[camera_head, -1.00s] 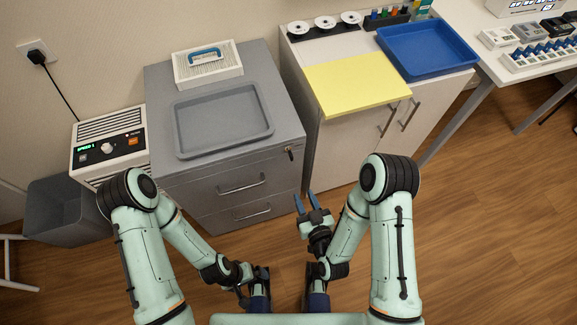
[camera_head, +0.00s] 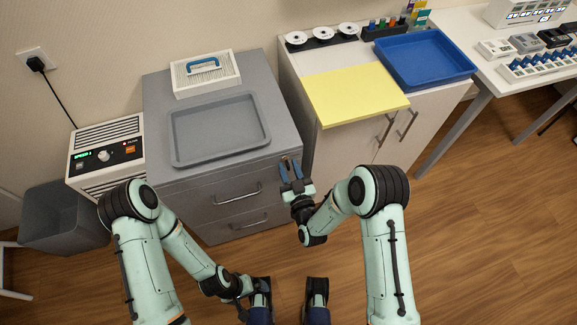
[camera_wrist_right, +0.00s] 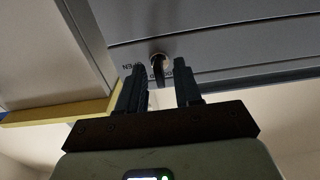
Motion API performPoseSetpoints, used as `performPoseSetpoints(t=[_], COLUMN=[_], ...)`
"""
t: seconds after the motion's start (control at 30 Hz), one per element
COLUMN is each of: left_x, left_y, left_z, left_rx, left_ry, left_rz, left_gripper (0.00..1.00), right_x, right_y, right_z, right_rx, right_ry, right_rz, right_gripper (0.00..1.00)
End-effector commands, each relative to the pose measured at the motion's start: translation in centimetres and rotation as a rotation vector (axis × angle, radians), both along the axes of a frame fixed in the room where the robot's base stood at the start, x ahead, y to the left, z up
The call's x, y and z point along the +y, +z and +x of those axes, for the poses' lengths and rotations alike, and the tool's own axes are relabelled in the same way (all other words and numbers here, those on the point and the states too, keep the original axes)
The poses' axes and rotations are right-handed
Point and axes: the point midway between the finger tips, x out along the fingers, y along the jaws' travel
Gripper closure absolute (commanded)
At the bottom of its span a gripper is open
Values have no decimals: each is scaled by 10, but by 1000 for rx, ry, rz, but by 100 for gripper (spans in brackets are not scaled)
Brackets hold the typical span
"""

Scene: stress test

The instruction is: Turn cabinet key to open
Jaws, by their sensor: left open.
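The grey drawer cabinet (camera_head: 200,188) stands at centre left with a tray on top. Its key (camera_wrist_right: 158,70) sits in the lock on the upper front edge. In the right wrist view the key hangs down, with an "OPEN" label (camera_wrist_right: 133,66) to its left and a partly hidden label to its right. My right gripper (camera_head: 290,168) is at the cabinet's upper right front corner. It also shows in the right wrist view (camera_wrist_right: 161,80), open, its fingers either side of the key with gaps. My left gripper (camera_head: 246,300) is open, low near my base, well away from the cabinet.
A grey tray (camera_head: 262,135) and a white box with a blue handle (camera_head: 232,82) sit on the cabinet. A yellow board (camera_head: 355,93) overhangs the white cabinet (camera_head: 345,150) at right. A heater-like unit (camera_head: 125,152) and grey bin (camera_head: 65,225) stand left.

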Motion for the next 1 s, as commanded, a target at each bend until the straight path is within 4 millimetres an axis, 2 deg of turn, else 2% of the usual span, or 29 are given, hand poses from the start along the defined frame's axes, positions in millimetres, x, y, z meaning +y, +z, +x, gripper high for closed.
performPoseSetpoints(t=[0.13,0.37,0.4,0.5,0.77,1.0], left_x=[0,0,0,0,0,0], left_y=[0,0,0,0,-1,-10], left_z=[0,0,0,0,0,3], left_rx=[1,1,1,1,0,-10], left_ry=[0,0,0,0,0,2], left_rz=[0,0,0,0,0,2], left_gripper=[0,0,0,0,0,0], right_x=[2,3,3,2,2,2], right_y=[0,0,0,0,0,-1], right_z=[7,7,7,7,7,7], right_rx=[0,1,1,0,2,25], right_ry=[0,0,0,0,0,0], right_rz=[1,1,1,1,8,80], right_gripper=[66,66,72,100,100,100])
